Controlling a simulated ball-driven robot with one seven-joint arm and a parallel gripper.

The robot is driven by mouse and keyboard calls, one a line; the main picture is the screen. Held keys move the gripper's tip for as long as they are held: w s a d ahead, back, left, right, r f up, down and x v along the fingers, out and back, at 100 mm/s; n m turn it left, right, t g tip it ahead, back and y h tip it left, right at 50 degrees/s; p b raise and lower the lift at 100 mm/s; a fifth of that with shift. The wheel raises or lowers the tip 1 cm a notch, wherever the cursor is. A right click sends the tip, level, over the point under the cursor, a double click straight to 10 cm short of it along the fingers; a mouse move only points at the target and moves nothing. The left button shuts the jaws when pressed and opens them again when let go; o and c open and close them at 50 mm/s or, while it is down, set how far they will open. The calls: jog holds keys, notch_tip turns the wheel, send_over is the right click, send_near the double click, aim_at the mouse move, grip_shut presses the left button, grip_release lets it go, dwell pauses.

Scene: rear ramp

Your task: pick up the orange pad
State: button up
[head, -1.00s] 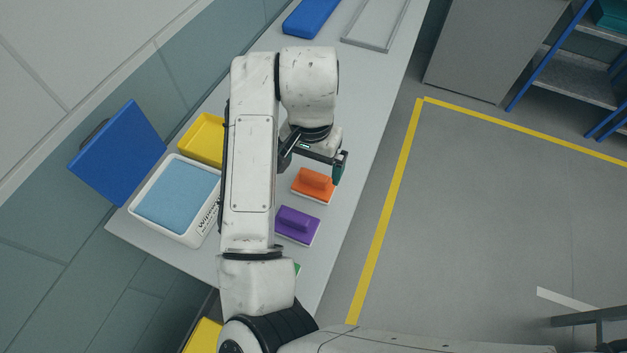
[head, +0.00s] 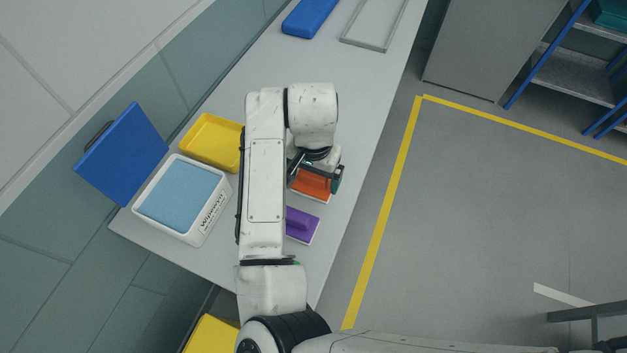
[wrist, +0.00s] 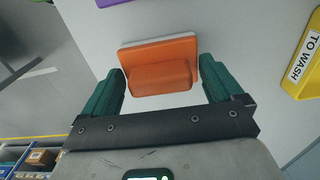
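The orange pad (head: 312,184) lies on the grey table, with a raised orange grip on a flat base with a white underside. It also shows in the wrist view (wrist: 160,66). My gripper (wrist: 162,84) is open, with its green fingers on either side of the pad's raised grip and a gap at each side. In the head view my gripper (head: 316,176) is over the pad, and part of the pad is hidden by my wrist.
A purple pad (head: 301,226) lies nearer on the table. To the left are a yellow tray (head: 212,158) and a white box (head: 208,229) with a light blue pad inside and a blue lid (head: 121,158) standing open. A blue case (head: 310,16) and a grey frame (head: 373,45) lie at the far end.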

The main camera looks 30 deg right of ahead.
jog(key=c, duration=0.3)
jog(key=shift+r, duration=0.1)
jog(key=shift+c, duration=0.2)
jog(key=shift+r+b, duration=0.4)
jog(key=shift+r, duration=0.15)
jog(key=s+a+r+b, duration=0.1)
jog(key=s+a+r, duration=0.3)
jog(key=s+r, duration=0.7)
jog(key=shift+s+r, duration=0.4)
jog(key=shift+s, duration=0.8)
